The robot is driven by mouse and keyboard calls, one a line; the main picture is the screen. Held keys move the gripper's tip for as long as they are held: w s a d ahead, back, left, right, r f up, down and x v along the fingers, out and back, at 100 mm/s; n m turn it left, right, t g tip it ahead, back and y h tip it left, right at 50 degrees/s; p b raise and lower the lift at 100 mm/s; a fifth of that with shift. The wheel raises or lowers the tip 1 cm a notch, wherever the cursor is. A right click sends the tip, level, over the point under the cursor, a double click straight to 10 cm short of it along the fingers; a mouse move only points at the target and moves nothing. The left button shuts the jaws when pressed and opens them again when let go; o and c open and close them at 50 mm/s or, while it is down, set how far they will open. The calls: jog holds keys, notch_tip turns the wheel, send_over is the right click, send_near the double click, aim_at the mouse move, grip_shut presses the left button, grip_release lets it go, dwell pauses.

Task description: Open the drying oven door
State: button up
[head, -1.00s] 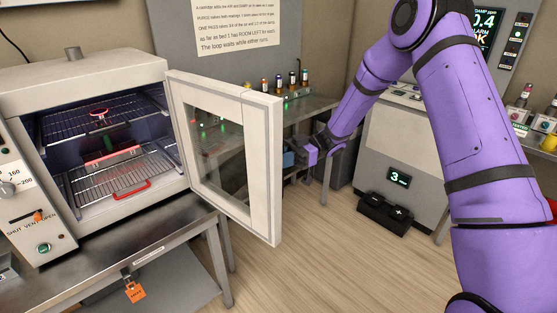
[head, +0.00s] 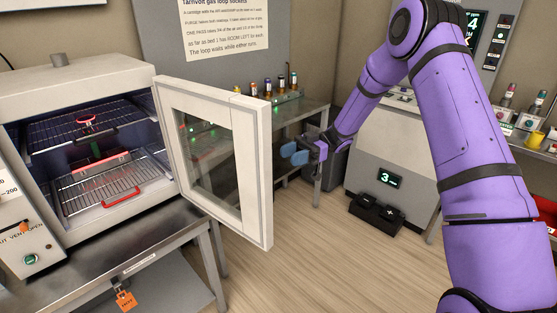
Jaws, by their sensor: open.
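The drying oven (head: 80,76) stands on a metal bench at the left of the head view. Its door (head: 262,170), a pale frame around a glass pane, is swung wide open toward the right and stands out from the oven's right side. My gripper (head: 297,153), with blue finger pads, is to the right of the door's free edge, apart from it in the picture. It is open and nothing shows between its fingers. The oven inside is exposed, with wire racks (head: 95,190), a red-topped item on the upper rack and a red-edged item lower down.
The metal bench (head: 150,262) carries the oven and has an orange tag (head: 125,300) hanging from it. A side table (head: 310,112) with several small cartridges stands behind the door. A grey cabinet (head: 385,150) stands at the right. The wooden floor (head: 310,250) between is clear.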

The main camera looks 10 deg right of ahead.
jog(key=shift+v, duration=1.75)
